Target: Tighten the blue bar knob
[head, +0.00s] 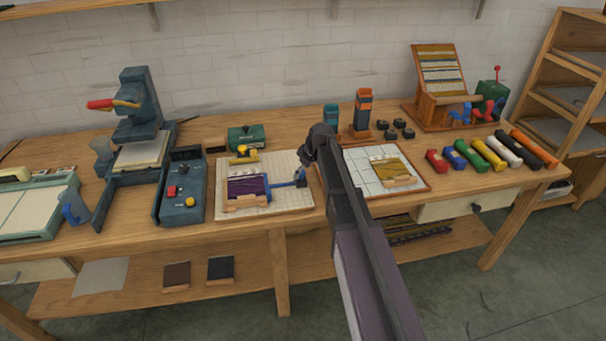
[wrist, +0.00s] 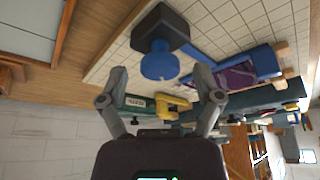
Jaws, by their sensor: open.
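The blue bar knob (wrist: 158,62) is a round blue cap on a dark block (wrist: 163,28) in the wrist view. In the head view the blue bar (head: 285,184) runs from the purple woven piece (head: 248,186) to the knob end (head: 300,178), partly hidden by my arm. My gripper (wrist: 160,75) is open, with one finger on each side of the knob in the picture. I see no contact, and I cannot tell how far the fingertips are from the knob. In the head view my gripper (head: 318,146) is a dark shape beside the knob end.
The bar sits on a gridded board (head: 235,210) on the wooden bench. A second board with a gold piece (head: 392,172) lies to the right. A green box (head: 246,137) with a yellow part in front stands behind.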

